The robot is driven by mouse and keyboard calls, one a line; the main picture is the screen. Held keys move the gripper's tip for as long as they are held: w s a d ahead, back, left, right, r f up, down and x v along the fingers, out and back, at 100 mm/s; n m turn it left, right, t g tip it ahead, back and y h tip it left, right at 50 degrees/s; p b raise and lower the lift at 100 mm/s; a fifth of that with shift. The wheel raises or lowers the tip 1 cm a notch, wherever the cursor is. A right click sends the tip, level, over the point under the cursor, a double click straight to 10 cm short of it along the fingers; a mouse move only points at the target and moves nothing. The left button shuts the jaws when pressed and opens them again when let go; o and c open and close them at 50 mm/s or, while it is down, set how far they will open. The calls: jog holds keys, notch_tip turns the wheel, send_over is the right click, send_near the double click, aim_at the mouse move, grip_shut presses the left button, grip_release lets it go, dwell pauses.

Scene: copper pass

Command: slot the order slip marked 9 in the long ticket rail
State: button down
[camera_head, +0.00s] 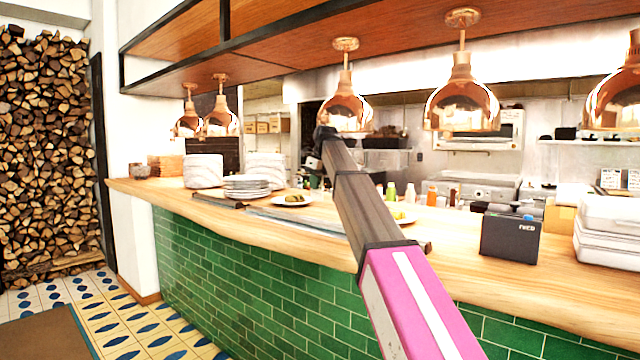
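I cannot make out an order slip marked 9. Small white cards (611,178) with dark print stand at the far right behind the counter, too small to read. I cannot clearly identify the long ticket rail; a long flat grey strip (290,217) lies along the counter, partly behind my arm, and I cannot tell if it is the rail. My arm rises from the bottom right across the counter, with a pink link and dark grey links. My gripper cannot be made out at its far end.
The wooden counter (480,280) runs across the view above green tiles. Plates (246,186) are stacked at left.

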aim_at(315, 192)
jog(key=shift+f, duration=2.85)
jog(key=shift+f, duration=1.9)
dwell(0.7)
jog(key=c, duration=0.8)
grip_release()
jog(key=shift+r, duration=0.1)
jog(key=shift+r, duration=2.9)
